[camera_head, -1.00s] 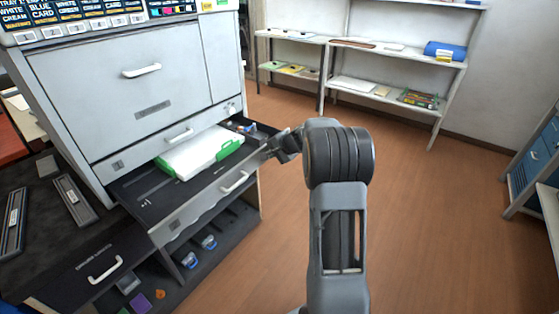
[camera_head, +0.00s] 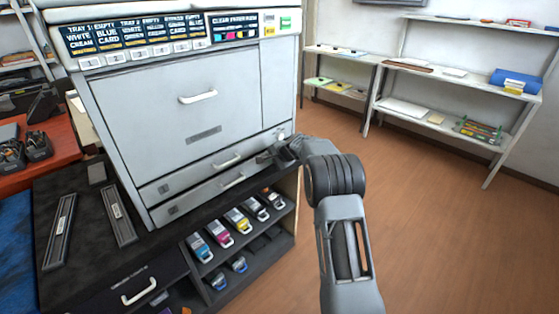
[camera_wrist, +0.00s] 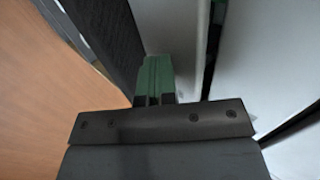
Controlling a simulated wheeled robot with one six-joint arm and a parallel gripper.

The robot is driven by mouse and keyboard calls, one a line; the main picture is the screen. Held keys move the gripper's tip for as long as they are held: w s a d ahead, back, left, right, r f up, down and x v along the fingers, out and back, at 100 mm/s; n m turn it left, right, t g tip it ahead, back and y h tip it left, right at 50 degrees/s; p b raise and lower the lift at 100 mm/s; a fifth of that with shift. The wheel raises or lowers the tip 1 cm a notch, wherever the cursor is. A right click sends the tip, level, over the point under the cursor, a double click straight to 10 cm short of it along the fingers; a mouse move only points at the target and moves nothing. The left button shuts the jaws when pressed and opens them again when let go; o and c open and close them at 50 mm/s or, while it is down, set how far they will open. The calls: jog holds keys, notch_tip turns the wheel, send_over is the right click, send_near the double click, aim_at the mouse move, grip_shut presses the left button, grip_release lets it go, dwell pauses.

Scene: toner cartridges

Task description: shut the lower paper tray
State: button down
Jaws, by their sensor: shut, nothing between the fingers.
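The lower paper tray (camera_head: 214,190) is the bottom grey drawer front of the printer (camera_head: 190,100), with a white handle (camera_head: 233,180). Its front looks about flush with the upper tray front (camera_head: 190,172) above it. My gripper (camera_head: 266,157) is at the right end of the tray fronts, close to or touching them; contact cannot be told. In the wrist view my gripper's green-tipped fingers (camera_wrist: 155,78) are together and empty, beside a pale panel. The inside of the lower tray is hidden.
Below, an open shelf (camera_head: 262,247) holds several toner cartridges. A black drawer (camera_head: 138,290) is at lower left. A red table (camera_head: 40,155) stands left and a white shelf unit (camera_head: 440,85) at the back right. The wooden floor on the right is clear.

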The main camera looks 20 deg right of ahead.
jog(key=shift+w+a, duration=0.25)
jog(key=shift+w, duration=0.2)
jog(key=shift+w+a, duration=0.2)
jog(key=shift+w, duration=0.25)
jog(key=shift+a+r, duration=0.1)
jog(key=shift+r, duration=0.05)
jog(key=shift+w+a+r, duration=0.1)
jog(key=shift+a, duration=0.05)
